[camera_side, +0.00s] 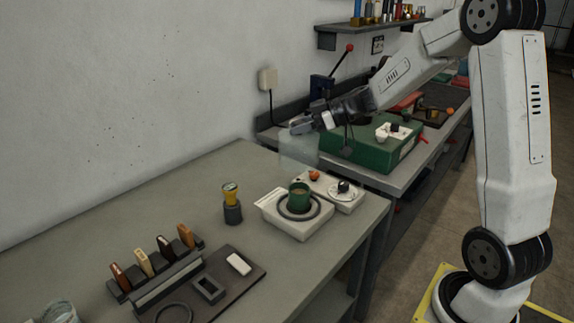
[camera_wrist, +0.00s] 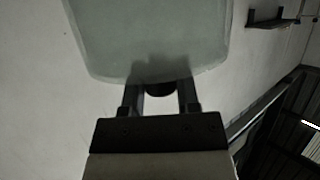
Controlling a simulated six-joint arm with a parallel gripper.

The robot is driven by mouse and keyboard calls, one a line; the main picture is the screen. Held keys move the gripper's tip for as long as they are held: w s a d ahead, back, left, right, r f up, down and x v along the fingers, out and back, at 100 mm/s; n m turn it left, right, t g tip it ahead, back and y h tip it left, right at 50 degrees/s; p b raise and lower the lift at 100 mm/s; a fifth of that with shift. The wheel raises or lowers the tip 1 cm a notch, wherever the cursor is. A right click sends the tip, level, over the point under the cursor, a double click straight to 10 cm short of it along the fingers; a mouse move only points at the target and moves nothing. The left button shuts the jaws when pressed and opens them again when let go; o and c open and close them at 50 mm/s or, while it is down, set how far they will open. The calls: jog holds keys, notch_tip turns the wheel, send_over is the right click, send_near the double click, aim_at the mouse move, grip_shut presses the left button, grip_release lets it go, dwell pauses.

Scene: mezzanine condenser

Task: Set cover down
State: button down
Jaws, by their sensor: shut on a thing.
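My gripper (camera_side: 301,126) is shut on the dark knob of the cover (camera_side: 298,150), a pale, see-through box shape. In the side view the cover hangs below the fingers, in the air above the bench and apart from it. The wrist view shows the cover (camera_wrist: 150,40) beyond the two fingers (camera_wrist: 159,95), with the knob between them. In the side view, a white unit (camera_side: 292,229) with a dark ring and a green cup (camera_side: 299,195) stands on the bench below the cover. Nothing covers the cup.
A white control box (camera_side: 347,201) with a dark knob adjoins the unit. A yellow-topped jar (camera_side: 231,195) stands on a black base to its left. A tool rack (camera_side: 165,276) and dark tray (camera_side: 228,267) are in front. A green machine (camera_side: 358,158) stands behind.

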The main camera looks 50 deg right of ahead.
aim_at(301, 139)
jog(key=f, duration=0.2)
jog(key=d+f, duration=0.1)
jog(key=f, duration=0.1)
jog(key=shift+w, duration=0.15)
jog(key=shift+f, duration=3.65)
jog(key=shift+f, duration=1.85)
jog(key=shift+f, duration=0.15)
jog(key=shift+c, duration=1.7)
grip_release()
